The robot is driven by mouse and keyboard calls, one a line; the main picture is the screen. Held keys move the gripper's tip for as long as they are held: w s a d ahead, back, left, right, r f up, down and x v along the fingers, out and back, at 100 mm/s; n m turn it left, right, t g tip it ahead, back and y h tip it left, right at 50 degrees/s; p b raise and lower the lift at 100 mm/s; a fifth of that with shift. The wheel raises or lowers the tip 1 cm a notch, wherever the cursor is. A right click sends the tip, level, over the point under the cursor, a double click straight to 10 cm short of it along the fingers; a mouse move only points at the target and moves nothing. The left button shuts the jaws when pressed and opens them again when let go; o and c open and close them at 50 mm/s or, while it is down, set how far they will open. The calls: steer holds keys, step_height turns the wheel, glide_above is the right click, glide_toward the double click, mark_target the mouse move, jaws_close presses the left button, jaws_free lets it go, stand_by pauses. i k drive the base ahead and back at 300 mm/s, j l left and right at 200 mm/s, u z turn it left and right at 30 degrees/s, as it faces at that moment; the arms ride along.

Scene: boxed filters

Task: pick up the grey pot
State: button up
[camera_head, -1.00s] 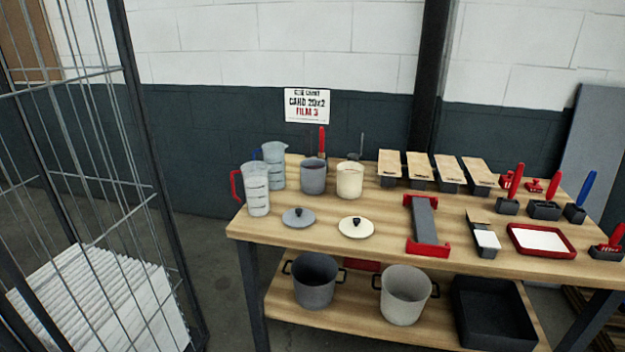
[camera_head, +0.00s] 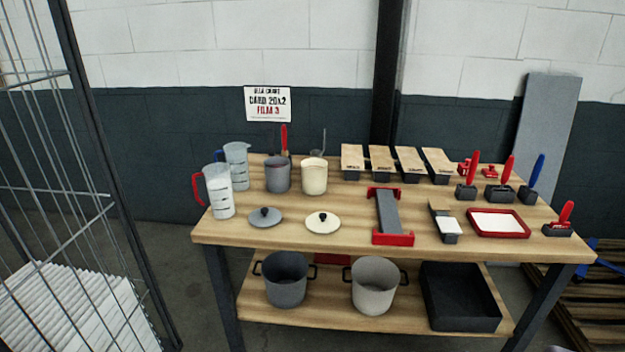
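A small grey pot (camera_head: 278,174) stands upright on the wooden table top, left of a cream pot (camera_head: 314,176). A grey lid (camera_head: 265,217) with a dark knob lies in front of it. On the lower shelf stand a larger dark grey pot (camera_head: 286,279) and a lighter grey pot (camera_head: 374,285), both with dark side handles. The frames do not settle which grey pot the task means. My gripper is not in view.
Measuring jugs (camera_head: 218,190) stand at the table's left end. A red-ended grey tool (camera_head: 389,215), a red-rimmed tray (camera_head: 497,223) and tools in holders fill the right. A black bin (camera_head: 460,297) sits on the shelf. A wire cage (camera_head: 75,200) stands at left.

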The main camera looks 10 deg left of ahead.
mark_target(276, 169)
steer(key=i+j+u, duration=0.2)
steer(key=i+u, duration=0.15)
steer(key=i, duration=0.6)
steer(key=i+u, duration=0.4)
steer(key=i, duration=0.6)
